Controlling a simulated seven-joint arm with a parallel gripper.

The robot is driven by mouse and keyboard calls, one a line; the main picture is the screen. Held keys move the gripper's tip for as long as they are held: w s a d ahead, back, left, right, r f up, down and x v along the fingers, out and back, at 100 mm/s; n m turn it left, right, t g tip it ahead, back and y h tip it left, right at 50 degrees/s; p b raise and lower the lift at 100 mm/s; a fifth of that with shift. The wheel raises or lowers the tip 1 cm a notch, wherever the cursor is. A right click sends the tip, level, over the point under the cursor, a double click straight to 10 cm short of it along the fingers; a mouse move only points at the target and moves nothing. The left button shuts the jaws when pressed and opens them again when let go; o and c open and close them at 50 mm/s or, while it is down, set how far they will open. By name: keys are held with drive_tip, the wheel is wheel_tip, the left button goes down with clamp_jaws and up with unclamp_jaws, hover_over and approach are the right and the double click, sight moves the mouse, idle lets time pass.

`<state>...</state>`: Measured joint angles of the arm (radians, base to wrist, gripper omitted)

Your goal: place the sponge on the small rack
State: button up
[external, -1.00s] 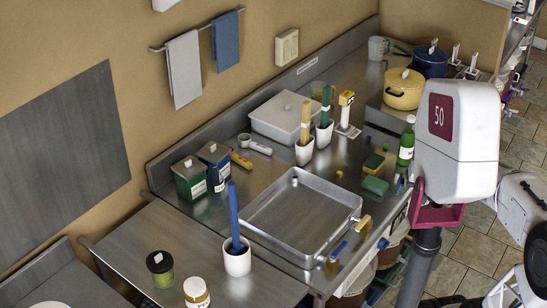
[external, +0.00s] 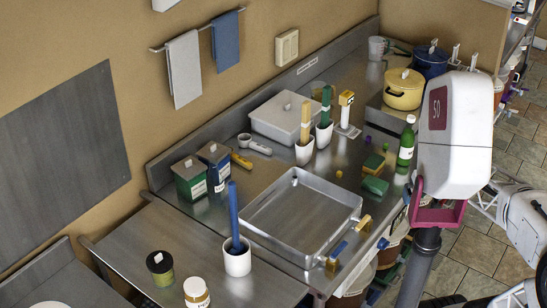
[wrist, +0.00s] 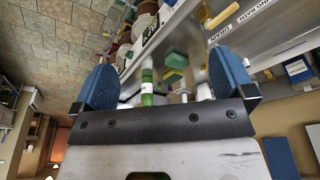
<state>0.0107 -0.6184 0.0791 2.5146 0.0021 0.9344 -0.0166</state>
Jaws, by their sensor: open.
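Two green-and-yellow sponge-like blocks lie on the steel counter, left of the green bottle. The nearer block (external: 375,185) is mostly green on top, and the farther one (external: 373,163) sits just behind it, apart from it. Both show in the wrist view, a yellow-and-green block (wrist: 176,61) and another (wrist: 172,77) close by. My gripper (wrist: 160,62) is open, with its blue finger pads wide apart and nothing between them. In the external view my white arm link hides the gripper. I cannot make out which thing is the small rack.
A green bottle (external: 406,142) stands right of the blocks, close to my arm. A large steel tray (external: 275,245) lies at the front left. White utensil cups (external: 304,153) and a yellow pot (external: 403,90) stand farther back.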

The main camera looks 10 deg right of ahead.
drive_tip(key=w+n+y, duration=0.1)
drive_tip(key=w+n, duration=0.2)
drive_tip(key=w, duration=0.9)
drive_tip(key=n+y, duration=0.2)
drive_tip(key=n, duration=0.4)
hover_over(375, 161)
drive_tip(key=s+d, duration=0.2)
wheel_tip(375, 161, down, 16)
drive_tip(key=shift+w+r+t, duration=0.15)
drive_tip(key=shift+r+t, duration=0.05)
drive_tip(key=shift+t, duration=0.1)
drive_tip(key=shift+x, duration=1.3)
drive_tip(key=shift+f, duration=0.15)
drive_tip(key=shift+x, duration=2.45)
drive_tip(key=shift+a, duration=0.15)
